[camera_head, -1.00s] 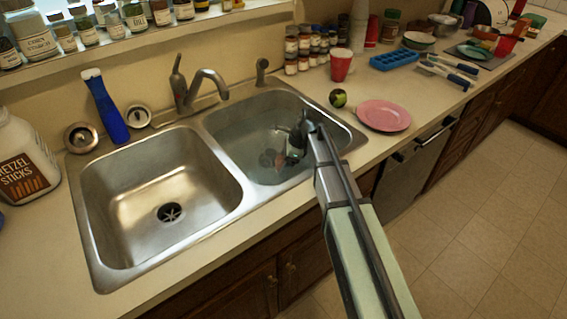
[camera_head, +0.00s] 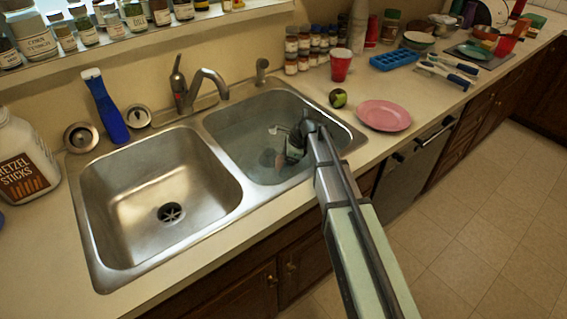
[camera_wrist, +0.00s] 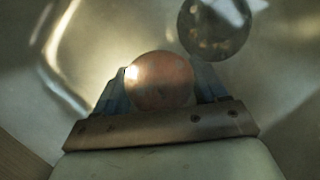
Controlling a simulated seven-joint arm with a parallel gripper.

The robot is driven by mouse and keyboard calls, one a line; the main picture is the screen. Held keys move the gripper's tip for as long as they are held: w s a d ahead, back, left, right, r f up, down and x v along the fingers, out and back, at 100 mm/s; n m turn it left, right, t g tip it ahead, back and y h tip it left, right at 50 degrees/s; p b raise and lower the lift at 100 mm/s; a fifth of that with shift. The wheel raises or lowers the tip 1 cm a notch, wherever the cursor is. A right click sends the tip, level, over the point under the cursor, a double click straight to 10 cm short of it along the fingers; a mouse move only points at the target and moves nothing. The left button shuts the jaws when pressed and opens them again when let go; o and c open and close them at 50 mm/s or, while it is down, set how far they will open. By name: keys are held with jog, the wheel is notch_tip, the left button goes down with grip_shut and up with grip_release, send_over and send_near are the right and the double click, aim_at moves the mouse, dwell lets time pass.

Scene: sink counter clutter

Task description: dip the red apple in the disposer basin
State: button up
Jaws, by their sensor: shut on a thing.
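The red apple (camera_wrist: 160,82) is between the two fingers of my gripper (camera_wrist: 160,90) in the wrist view, and the fingers are shut on it. In the head view my gripper (camera_head: 292,148) reaches down inside the right basin (camera_head: 235,122), which looks filled with clear water. A dim reddish patch shows low there; I cannot tell whether it is the apple or the drain. The left basin (camera_head: 130,185) is empty and has a drain with black flaps (camera_head: 171,212). In the wrist view a round metallic shape (camera_wrist: 214,28) lies beyond the apple.
The faucet (camera_head: 195,88) stands behind the basins. A green-and-dark fruit (camera_head: 338,98), a pink plate (camera_head: 384,115) and a red cup (camera_head: 341,66) are right of the sink.

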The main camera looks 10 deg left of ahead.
dwell(0.5)
jog(key=shift+w+a, duration=0.2)
jog(key=shift+w, duration=0.3)
jog(key=shift+s+d, duration=0.1)
jog(key=shift+s, duration=0.1)
jog(key=shift+s+d, duration=0.15)
jog(key=shift+s, duration=0.25)
jog(key=shift+w, duration=0.2)
jog(key=shift+w+a, duration=0.25)
jog(key=shift+w, duration=0.15)
jog(key=shift+s, duration=0.1)
dwell(0.4)
jog(key=shift+s+d, duration=0.25)
jog(key=shift+s, duration=0.25)
